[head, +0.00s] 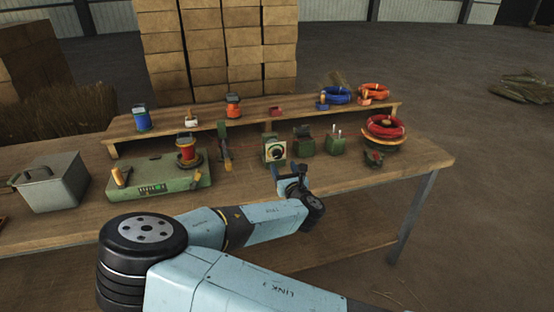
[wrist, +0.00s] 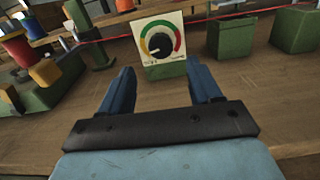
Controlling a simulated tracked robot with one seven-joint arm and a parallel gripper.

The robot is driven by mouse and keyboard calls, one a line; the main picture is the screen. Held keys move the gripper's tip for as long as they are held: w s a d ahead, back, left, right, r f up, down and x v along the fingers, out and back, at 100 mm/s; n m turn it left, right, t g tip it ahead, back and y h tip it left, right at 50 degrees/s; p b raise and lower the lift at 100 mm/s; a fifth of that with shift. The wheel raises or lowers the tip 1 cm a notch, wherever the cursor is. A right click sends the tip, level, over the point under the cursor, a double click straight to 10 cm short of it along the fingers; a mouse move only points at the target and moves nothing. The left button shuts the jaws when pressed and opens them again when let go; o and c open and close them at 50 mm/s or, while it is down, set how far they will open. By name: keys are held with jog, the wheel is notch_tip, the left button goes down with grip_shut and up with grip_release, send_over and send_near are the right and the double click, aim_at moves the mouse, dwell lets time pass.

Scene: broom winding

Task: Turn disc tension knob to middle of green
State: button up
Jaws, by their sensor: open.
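The disc tension knob (wrist: 160,45) is a black round knob on a pale dial plate with a coloured arc of green, yellow and red. A light mark on it seems to point to the lower left, but the picture is too small to be sure. The plate sits on a green box on the workbench; the knob also shows in the head view (head: 275,152). My gripper (wrist: 161,72) is open and empty, its two blue fingers either side of the line to the dial and short of it. In the head view my gripper (head: 284,174) is in front of the box.
A red thread (wrist: 225,18) runs across behind the dial. Green blocks (wrist: 232,36) stand close on the right. A green machine base (head: 185,185) with a red spool is on the left. The bench in front of the dial is clear.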

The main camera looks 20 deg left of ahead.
aim_at(277, 157)
jog(key=x, duration=0.6)
jog(key=shift+w+a, duration=0.15)
jog(key=shift+w, duration=0.2)
jog(key=c, duration=1)
jog(key=shift+a, duration=0.25)
jog(key=shift+c, duration=0.2)
jog(key=shift+d, duration=0.1)
